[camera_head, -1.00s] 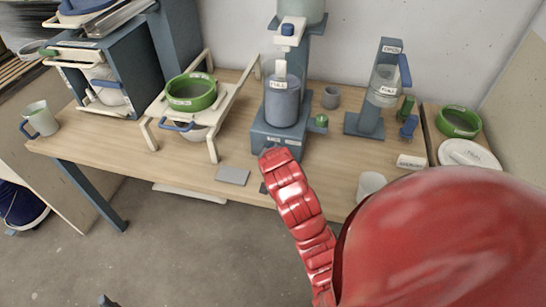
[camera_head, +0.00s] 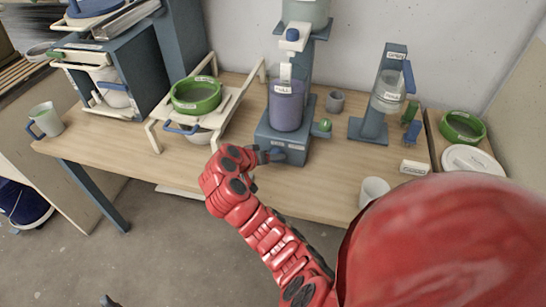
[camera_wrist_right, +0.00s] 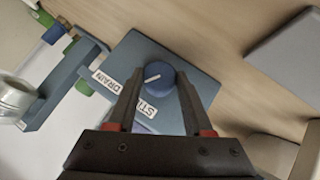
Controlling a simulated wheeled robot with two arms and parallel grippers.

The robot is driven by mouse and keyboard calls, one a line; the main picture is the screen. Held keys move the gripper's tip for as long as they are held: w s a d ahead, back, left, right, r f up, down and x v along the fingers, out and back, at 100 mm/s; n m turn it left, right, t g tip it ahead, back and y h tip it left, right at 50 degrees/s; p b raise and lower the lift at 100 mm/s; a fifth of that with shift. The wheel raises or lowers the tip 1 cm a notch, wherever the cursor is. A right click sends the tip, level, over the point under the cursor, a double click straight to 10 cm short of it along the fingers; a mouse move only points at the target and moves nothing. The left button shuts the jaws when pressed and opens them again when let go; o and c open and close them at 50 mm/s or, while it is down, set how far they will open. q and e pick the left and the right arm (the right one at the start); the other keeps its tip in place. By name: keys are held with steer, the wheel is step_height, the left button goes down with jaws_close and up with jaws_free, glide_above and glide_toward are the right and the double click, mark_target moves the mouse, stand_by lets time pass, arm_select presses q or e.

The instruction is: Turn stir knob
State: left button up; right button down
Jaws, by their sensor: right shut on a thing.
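The stir knob is a round blue knob (camera_wrist_right: 158,78) with a white pointer line, on the blue base (camera_head: 296,151) of the central stand. In the right wrist view the line tilts slightly up to the right, and a partly covered STIR label (camera_wrist_right: 148,107) lies beside the knob. My right gripper (camera_wrist_right: 158,82) is shut on the knob, one finger on each side. In the head view the right gripper (camera_head: 272,155) reaches the base's front from the left and hides the knob. A clear vessel of purple-grey liquid (camera_head: 286,108) stands on the base.
A green-knobbed valve (camera_head: 322,127) sticks out at the base's right. A rack with a green sieve (camera_head: 196,95) is to the left. Bare wood (camera_head: 330,165) lies right of the base.

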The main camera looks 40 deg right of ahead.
steer(key=shift+f+n+g+h, duration=0.15)
steer(key=shift+n+g+h, duration=0.15)
stand_by(0.5)
steer(key=shift+c, duration=1.5)
jaws_free()
steer(key=p+v, duration=1.1)
steer(key=v, duration=0.6)
steer(key=shift+w+a, duration=0.2)
steer(key=shift+a, duration=0.15)
